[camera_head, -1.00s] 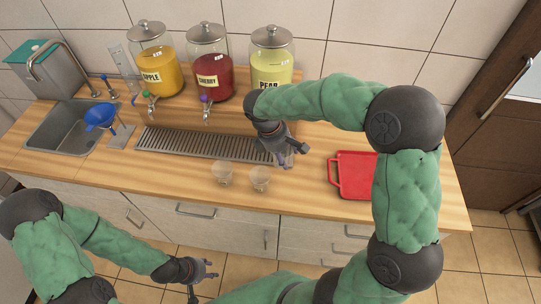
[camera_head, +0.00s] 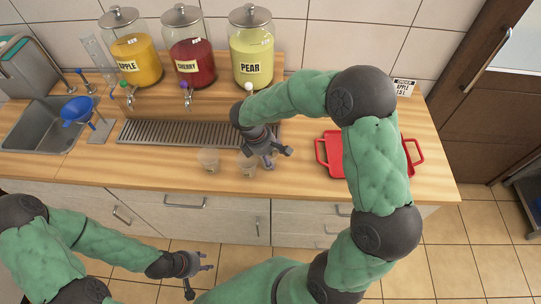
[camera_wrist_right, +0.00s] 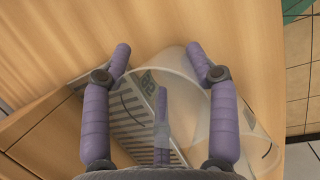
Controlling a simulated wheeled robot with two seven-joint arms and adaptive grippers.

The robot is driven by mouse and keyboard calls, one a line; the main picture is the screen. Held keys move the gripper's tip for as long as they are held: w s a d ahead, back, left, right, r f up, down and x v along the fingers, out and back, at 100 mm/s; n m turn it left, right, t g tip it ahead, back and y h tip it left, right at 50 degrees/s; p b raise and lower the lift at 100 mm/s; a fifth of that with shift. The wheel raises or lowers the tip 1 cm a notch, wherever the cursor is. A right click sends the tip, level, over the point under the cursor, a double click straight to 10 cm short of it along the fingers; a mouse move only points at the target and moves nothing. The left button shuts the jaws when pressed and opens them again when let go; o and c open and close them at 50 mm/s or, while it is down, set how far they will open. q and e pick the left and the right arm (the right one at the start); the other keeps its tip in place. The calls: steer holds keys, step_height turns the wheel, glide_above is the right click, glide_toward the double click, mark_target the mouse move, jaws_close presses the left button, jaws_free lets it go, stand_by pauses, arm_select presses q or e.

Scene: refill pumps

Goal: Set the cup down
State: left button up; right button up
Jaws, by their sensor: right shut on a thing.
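My right gripper (camera_head: 272,154) is low over the front of the counter, just right of two clear cups. In the head view the held cup is mostly hidden by the gripper. One clear cup (camera_head: 208,161) stands on the counter; another (camera_head: 247,167) shows right beside my right gripper. Whether they touch cannot be told. My left gripper (camera_head: 208,261) is open and empty in front of the cabinets.
Apple (camera_head: 133,58), cherry (camera_head: 189,57) and pear (camera_head: 251,57) jars stand behind the drip grate (camera_head: 170,133). A red tray (camera_head: 321,152) lies to the right, partly behind my arm. A sink (camera_head: 43,127) with a blue funnel (camera_head: 76,110) is left. Bare wood lies left of the cups.

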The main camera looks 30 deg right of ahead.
steer(key=shift+f, duration=0.15)
steer(key=o, duration=0.7)
steer(key=shift+o, duration=0.2)
